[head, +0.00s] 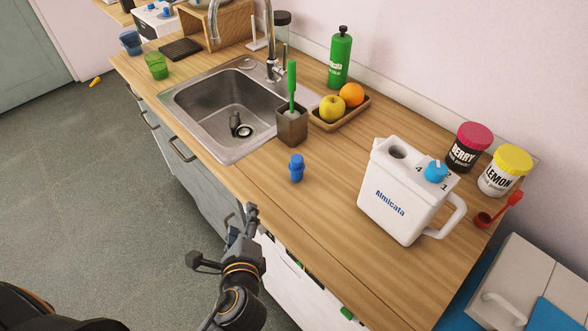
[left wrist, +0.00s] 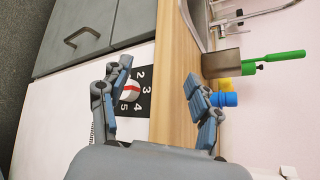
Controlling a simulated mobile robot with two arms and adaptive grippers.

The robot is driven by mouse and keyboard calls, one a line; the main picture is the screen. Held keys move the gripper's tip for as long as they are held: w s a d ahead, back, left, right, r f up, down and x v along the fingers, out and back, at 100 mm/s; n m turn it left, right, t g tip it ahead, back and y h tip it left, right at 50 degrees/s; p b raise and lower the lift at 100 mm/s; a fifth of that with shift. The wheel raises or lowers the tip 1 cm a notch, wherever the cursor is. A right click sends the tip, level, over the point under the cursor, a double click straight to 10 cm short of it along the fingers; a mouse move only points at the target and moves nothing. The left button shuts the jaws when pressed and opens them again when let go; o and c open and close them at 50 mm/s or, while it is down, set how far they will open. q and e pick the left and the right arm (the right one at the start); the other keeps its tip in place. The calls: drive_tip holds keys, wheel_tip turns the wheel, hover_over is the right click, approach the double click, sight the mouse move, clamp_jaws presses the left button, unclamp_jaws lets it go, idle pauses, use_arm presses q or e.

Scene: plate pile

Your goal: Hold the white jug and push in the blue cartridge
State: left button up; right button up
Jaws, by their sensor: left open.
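The white jug (head: 392,205) stands upright on the wooden counter, right of the middle. Its top has a round dark opening (head: 398,152) and a blue knob (head: 436,171) beside numbers. The blue cartridge (head: 296,168) stands upright on the counter, left of and apart from the jug; it also shows in the left wrist view (left wrist: 228,99), beyond one finger. My left gripper (head: 226,238) is open and empty, near the counter's front edge and short of the cartridge. Its two spread fingers show in the left wrist view (left wrist: 157,76). My right gripper is not in view.
A sink (head: 185,97), a brush holder (head: 291,127) with a green brush and a fruit tray (head: 352,119) lie behind the cartridge. A berry tub (head: 467,148), lemon tub (head: 504,171) and red scoop (head: 484,218) stand right of the jug. The counter between cartridge and jug is clear.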

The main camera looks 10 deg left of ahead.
sight(296, 168)
use_arm(q)
drive_tip(key=d+r+m+t+h, duration=0.1)
drive_tip(key=d+m, duration=0.2)
drive_tip(key=m, duration=0.1)
drive_tip(key=w+d+r+m+t+h, duration=0.1)
drive_tip(key=d+r+m+t, duration=0.1)
drive_tip(key=m, duration=0.3)
drive_tip(key=d+r+m+t+h, duration=0.1)
drive_tip(key=d+r+m+t, duration=0.1)
drive_tip(key=d+m, duration=0.2)
drive_tip(key=shift+w+d+r+h, duration=0.1)
drive_tip(key=shift+w+d+h, duration=0.3)
drive_tip(key=shift+d, duration=0.05)
drive_tip(key=shift+m, duration=0.3)
drive_tip(key=w, duration=0.2)
drive_tip(key=w+p, duration=0.1)
drive_tip(key=w, duration=0.2)
drive_tip(key=w+p, duration=0.1)
drive_tip(key=w, duration=0.2)
drive_tip(key=shift+a, duration=0.25)
drive_tip(key=w, duration=0.2)
drive_tip(key=w+p, duration=0.1)
drive_tip(key=w, duration=0.2)
drive_tip(key=shift+w+a+p, duration=0.3)
drive_tip(key=shift+p, duration=0.1)
drive_tip(key=shift+r, duration=0.1)
drive_tip(key=shift+c, duration=1.4)
drive_tip(key=c, duration=1)
